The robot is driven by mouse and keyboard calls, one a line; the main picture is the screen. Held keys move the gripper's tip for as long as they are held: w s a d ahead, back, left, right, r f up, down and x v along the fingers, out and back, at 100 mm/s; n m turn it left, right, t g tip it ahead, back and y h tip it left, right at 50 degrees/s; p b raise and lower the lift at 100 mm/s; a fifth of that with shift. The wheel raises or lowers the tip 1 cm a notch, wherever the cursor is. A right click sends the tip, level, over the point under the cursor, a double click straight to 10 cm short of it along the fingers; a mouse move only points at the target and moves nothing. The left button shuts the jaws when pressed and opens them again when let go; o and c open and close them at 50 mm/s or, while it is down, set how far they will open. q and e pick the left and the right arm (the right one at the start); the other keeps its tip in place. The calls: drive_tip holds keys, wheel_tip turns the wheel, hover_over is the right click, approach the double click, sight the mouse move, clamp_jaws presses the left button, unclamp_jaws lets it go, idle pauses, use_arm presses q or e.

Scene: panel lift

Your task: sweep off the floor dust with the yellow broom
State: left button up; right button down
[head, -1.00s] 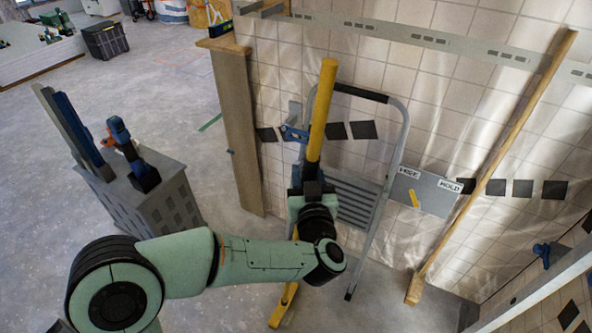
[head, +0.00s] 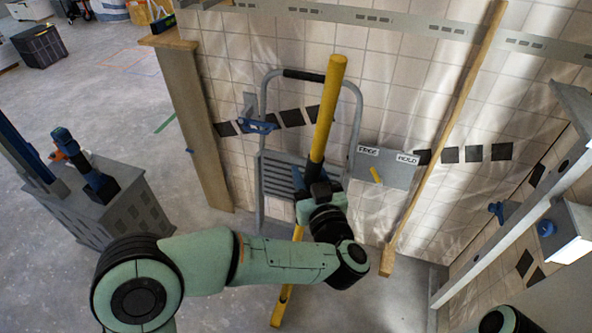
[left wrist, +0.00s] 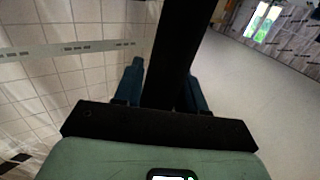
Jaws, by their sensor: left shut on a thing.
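The yellow broom (head: 333,90) stands nearly upright, slightly tilted, in the middle of the head view. My left gripper (head: 318,182) is shut on its dark grip section. The yellow lower part (head: 283,305) reaches down toward the floor, partly hidden by my left arm. In the left wrist view the broom's dark shaft (left wrist: 170,55) passes between the blue fingers of my left gripper (left wrist: 158,88). No dust can be made out on the grey floor (head: 225,265). My right gripper is not in view.
A grey step ladder (head: 358,115) leans at the tiled wall behind the broom. A grey perforated box (head: 125,215) with tools stands at left. A wooden batten (head: 440,140) leans on the wall at right, beside a FREE/HOLD panel (head: 390,166). Open floor lies at left.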

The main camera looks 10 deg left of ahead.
use_arm(q)
drive_tip(key=d, duration=0.1)
drive_tip(key=d+r+p, duration=0.1)
drive_tip(key=d, duration=0.1)
drive_tip(key=shift+s+d+r+p, duration=0.1)
drive_tip(key=shift+r+p, duration=0.2)
drive_tip(key=shift+r, duration=0.05)
drive_tip(key=shift+r+p, duration=0.55)
drive_tip(key=shift+r, duration=0.1)
clamp_jaws()
drive_tip(key=shift+r+p, duration=1.7)
drive_tip(key=shift+r, duration=0.4)
